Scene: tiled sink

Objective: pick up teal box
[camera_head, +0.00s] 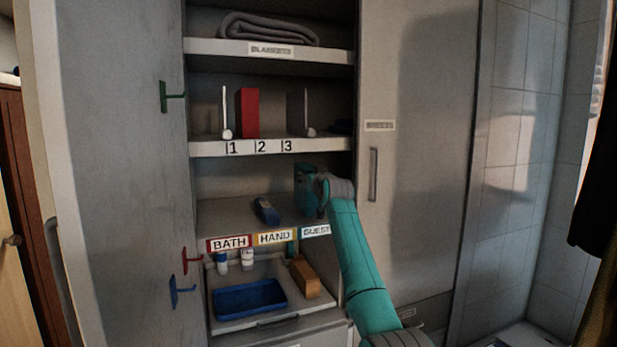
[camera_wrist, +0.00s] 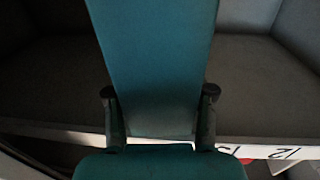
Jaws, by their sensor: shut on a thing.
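The teal box (camera_wrist: 152,60) fills the middle of the wrist view, standing between the two dark fingers of my gripper (camera_wrist: 159,95). My gripper is shut on it, one finger against each side. In the head view my gripper (camera_head: 318,190) is inside the cabinet, at the right end of the shelf labelled BATH, HAND and GUEST. The teal box (camera_head: 303,177) shows there as a dark teal shape just left of my wrist, partly hidden. Whether it touches the shelf cannot be told.
A blue object (camera_head: 266,211) lies on the same shelf, left of my gripper. The numbered shelf (camera_head: 318,146) above holds a red box (camera_head: 249,113). Below are a blue tray (camera_head: 249,314), small bottles and an orange-brown block (camera_head: 305,277). A cabinet door (camera_head: 420,200) stands to the right.

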